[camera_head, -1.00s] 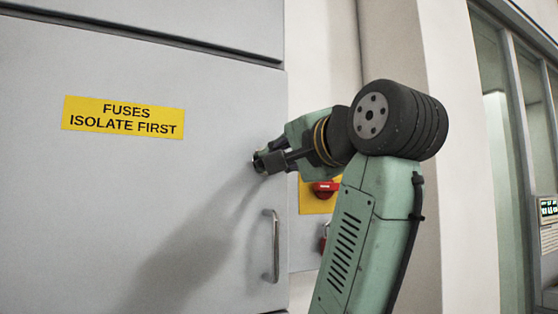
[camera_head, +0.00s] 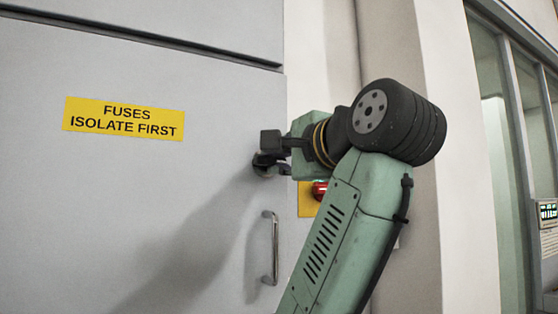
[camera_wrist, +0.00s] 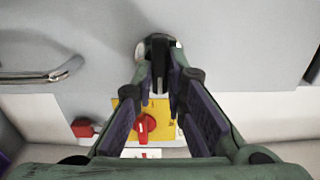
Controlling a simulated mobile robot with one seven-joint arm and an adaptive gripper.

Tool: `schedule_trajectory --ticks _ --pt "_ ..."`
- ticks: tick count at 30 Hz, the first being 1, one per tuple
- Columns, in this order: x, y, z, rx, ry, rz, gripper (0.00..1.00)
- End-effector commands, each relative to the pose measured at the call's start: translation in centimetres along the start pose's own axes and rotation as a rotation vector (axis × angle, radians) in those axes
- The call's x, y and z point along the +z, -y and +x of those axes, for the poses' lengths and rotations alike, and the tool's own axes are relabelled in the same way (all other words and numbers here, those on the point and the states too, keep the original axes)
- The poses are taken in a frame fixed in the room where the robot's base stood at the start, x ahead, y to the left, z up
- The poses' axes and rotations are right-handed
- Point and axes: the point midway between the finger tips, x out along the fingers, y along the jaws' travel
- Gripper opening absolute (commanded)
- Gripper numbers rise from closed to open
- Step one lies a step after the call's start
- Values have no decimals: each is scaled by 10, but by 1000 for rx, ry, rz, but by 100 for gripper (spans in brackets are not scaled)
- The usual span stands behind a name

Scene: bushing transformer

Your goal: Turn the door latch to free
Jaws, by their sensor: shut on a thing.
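The door latch (camera_wrist: 158,47) is a dark knob on a round mount on the grey door (camera_head: 150,215). In the wrist view its black wing sits between my fingertips. My gripper (camera_wrist: 160,78) is shut on it, with the fingers on either side of the wing. In the head view, my gripper (camera_head: 272,150) is at the door's right edge, and the latch (camera_head: 264,168) is partly hidden behind the fingers. The exact angle of the wing is hard to tell.
A metal pull handle (camera_head: 271,247) stands on the door below the latch. A red rotary switch (camera_wrist: 145,124) on a yellow plate (camera_wrist: 127,110) and another red item (camera_wrist: 83,127) are beside the door. A yellow fuse sign (camera_head: 123,118) is on the door.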

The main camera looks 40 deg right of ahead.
Motion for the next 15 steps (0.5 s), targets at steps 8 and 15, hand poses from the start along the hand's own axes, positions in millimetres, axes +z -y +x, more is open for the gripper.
schedule_trajectory --ticks 8,15 --pt "-1 0 0 1 -1 3 17" --pt "0 0 0 0 -1 1 32"
